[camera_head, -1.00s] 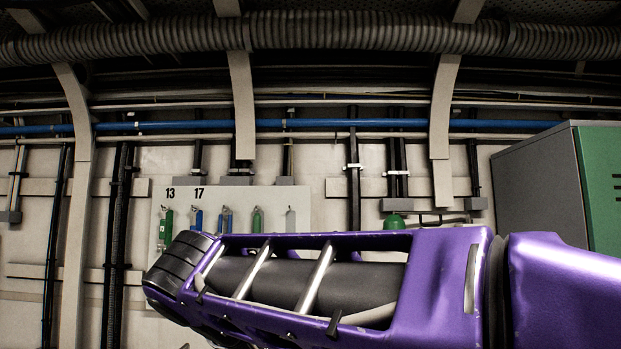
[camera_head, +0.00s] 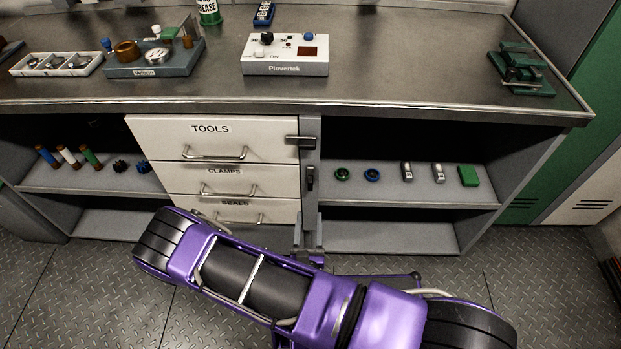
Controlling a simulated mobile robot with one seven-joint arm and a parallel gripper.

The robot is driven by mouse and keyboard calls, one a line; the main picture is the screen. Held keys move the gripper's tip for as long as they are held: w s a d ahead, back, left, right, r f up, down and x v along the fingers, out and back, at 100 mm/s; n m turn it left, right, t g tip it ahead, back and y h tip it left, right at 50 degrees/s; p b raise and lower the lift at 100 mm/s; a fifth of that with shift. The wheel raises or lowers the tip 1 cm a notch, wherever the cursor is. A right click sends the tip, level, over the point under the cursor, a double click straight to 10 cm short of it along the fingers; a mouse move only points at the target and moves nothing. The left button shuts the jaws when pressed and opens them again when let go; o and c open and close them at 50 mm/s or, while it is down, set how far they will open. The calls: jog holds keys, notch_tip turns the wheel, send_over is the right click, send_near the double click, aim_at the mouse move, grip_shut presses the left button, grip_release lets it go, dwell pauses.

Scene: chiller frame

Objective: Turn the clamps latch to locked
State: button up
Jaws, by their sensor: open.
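The drawer marked CLAMPS (camera_head: 226,183) is the middle of three white drawers under the bench, and its front looks closed. Its latch (camera_head: 310,178) is a small dark handle on the grey post to the right. The handle points up and down along the post, clear of the drawer front. My gripper (camera_head: 308,222) shows as grey fingers pointing up at the post, below this latch and apart from it. It is open and empty.
The TOOLS latch (camera_head: 301,141) lies sideways over the edge of the TOOLS drawer (camera_head: 210,140). The SEALS drawer (camera_head: 238,214) is lowest, partly behind my arm. Open shelves flank the drawers; the right shelf (camera_head: 400,196) holds small parts. A white Plovertek box (camera_head: 285,68) stands on the bench.

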aim_at(310, 187)
jog(key=w+b, duration=0.1)
jog(key=w, duration=1)
jog(key=shift+w+d, duration=0.1)
jog(key=shift+w, duration=0.05)
grip_shut()
